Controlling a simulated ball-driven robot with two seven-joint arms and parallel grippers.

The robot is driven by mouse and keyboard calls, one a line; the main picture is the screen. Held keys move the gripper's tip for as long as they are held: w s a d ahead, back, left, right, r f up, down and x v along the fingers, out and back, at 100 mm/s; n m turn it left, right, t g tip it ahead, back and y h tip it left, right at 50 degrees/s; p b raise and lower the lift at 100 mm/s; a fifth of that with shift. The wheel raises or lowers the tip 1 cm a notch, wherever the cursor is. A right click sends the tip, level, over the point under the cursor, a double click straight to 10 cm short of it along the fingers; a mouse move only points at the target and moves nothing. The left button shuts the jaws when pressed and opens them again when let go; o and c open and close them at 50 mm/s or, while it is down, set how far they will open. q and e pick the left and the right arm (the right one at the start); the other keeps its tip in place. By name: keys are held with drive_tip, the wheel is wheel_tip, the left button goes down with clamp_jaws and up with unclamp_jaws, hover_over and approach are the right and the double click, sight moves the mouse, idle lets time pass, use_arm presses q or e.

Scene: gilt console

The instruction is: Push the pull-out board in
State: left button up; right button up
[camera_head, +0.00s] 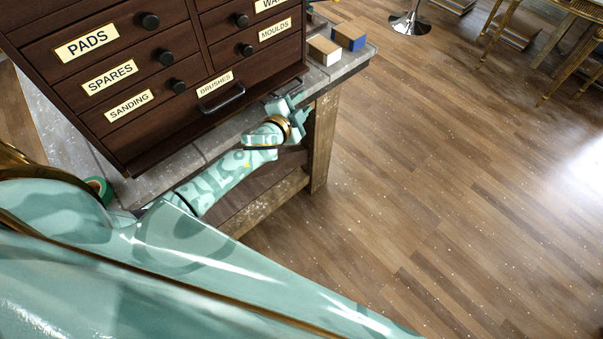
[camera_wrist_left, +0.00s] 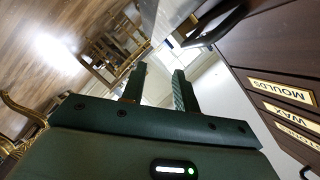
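I cannot make out a separate pull-out board with certainty. The dark wooden drawer cabinet (camera_head: 135,135) stands on the bench, and its lowest front, labelled BRUSHES (camera_head: 214,84), has a dark bar handle (camera_head: 221,97). In the left wrist view a dark bar handle (camera_wrist_left: 215,27) shows just beyond the fingers, to the right. My left gripper (camera_head: 299,104) is beside the cabinet's lower right corner, over the bench's front edge. In the left wrist view its two fingers (camera_wrist_left: 158,85) stand apart with nothing between them. My right gripper is not in view.
The grey bench top (camera_head: 345,66) carries a tan block (camera_head: 323,52) and a blue block (camera_head: 349,38) right of the cabinet. A green tape roll (camera_head: 99,188) lies at the left. Gilt furniture (camera_head: 510,20) stands at the back. The wooden floor to the right is clear.

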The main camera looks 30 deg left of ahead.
use_arm(q)
drive_tip(key=s+d, duration=0.4)
drive_tip(key=d, duration=0.9)
drive_tip(key=f+v, duration=0.1)
drive_tip(key=v, duration=1.5)
drive_tip(key=s+f+g+p, duration=0.1)
drive_tip(key=s+f+g, duration=0.2)
drive_tip(key=f, duration=1.1)
drive_tip(key=shift+a+f+n+g+h, duration=0.2)
drive_tip(key=shift+a+n+g+h, duration=0.1)
drive_tip(key=shift+a+n+g, duration=0.15)
drive_tip(key=shift+d, duration=0.1)
